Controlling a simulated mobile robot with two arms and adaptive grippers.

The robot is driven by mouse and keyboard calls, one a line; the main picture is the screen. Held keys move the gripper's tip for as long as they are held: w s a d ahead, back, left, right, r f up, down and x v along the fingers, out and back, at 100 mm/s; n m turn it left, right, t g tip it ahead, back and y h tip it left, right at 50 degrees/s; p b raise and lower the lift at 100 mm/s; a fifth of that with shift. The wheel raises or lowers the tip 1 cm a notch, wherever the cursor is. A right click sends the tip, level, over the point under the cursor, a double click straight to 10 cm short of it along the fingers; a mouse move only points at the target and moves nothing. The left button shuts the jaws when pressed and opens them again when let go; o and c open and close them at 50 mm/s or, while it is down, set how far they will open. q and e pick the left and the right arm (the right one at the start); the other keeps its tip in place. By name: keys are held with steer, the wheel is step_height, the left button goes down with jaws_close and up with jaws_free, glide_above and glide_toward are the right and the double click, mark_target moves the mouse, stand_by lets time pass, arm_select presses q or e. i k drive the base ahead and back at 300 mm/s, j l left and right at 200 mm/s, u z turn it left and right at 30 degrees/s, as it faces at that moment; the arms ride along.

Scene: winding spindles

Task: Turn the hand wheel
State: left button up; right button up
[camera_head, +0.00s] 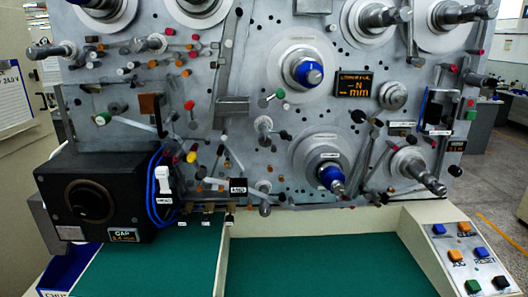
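A winding machine with an upright grey metal panel (270,115) fills the camera_head view. Which part is the hand wheel is not certain from this view. A black box (125,185) at the lower left carries a round dark wheel-like disc (90,201) on its front, with a small label reading GAP beside it. A smaller round grey knob (393,95) sits on the panel at the right. Neither of my grippers is in view, and nothing is seen touching these parts.
Spindles with blue collars (308,72) and (331,175) stick out of the panel, among several rollers and coloured pegs. A green work surface (320,268) lies clear below. A control box (465,255) with coloured buttons stands at the lower right.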

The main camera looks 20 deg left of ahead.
mark_target(87, 202)
steer(key=u, duration=1.65)
